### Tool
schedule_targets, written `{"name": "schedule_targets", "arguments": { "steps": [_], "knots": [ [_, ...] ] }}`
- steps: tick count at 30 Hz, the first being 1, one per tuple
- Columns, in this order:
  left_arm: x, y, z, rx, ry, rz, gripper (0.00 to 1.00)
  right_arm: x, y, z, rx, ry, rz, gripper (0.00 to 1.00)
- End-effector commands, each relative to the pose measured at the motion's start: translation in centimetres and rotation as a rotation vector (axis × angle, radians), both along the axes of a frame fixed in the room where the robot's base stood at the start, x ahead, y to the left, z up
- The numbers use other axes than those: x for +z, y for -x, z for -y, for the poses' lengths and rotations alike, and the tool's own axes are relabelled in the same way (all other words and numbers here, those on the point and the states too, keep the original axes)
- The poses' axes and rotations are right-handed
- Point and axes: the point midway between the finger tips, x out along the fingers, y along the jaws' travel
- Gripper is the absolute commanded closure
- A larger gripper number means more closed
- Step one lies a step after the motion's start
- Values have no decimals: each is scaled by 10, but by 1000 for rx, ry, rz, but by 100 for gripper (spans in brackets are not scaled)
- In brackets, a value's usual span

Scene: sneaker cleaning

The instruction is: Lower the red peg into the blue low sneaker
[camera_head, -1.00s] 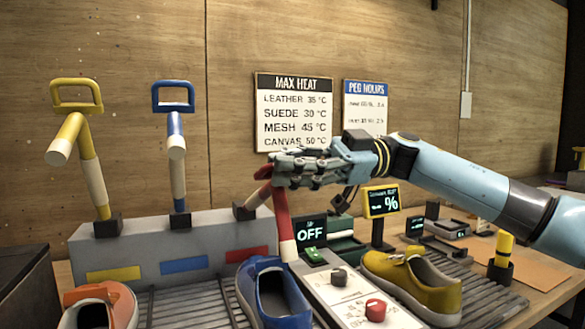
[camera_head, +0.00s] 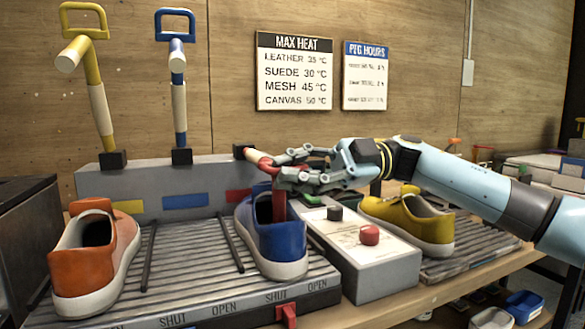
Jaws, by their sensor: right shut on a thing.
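The peg's red shaft hangs upright below the fingers. Its lower end shows within the outline of the sneaker's opening, near the right side. How deep it sits is hidden. A pale part of the peg sticks out to the left of the fingers. My left gripper is not in view.
An orange sneaker (camera_head: 94,258) stands left on the rack (camera_head: 190,262). A control box (camera_head: 375,265) with a red knob is close on the right, and a yellow sneaker (camera_head: 410,222) is beyond it. Yellow (camera_head: 101,110) and blue (camera_head: 179,100) pegs stand in the grey block behind.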

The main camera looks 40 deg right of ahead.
Motion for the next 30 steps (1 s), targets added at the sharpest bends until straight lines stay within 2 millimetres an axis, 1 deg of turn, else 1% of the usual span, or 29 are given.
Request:
{"name": "schedule_targets", "arguments": {
  "steps": [1, 8, 9, 14, 30],
  "knots": [
    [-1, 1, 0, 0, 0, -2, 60, -7, 3, -1, 7, 10, -7, 100],
    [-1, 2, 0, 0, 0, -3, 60, -9, 3, 0, 7, 12, -11, 100],
    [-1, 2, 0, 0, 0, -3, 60, -9, 3, 0, 7, 12, -11, 88],
    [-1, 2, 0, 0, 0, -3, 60, -9, 2, 0, 4, 11, -12, 67],
    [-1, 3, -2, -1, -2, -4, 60, -6, 1, 2, 1, 8, -8, 67]
  ]
}}
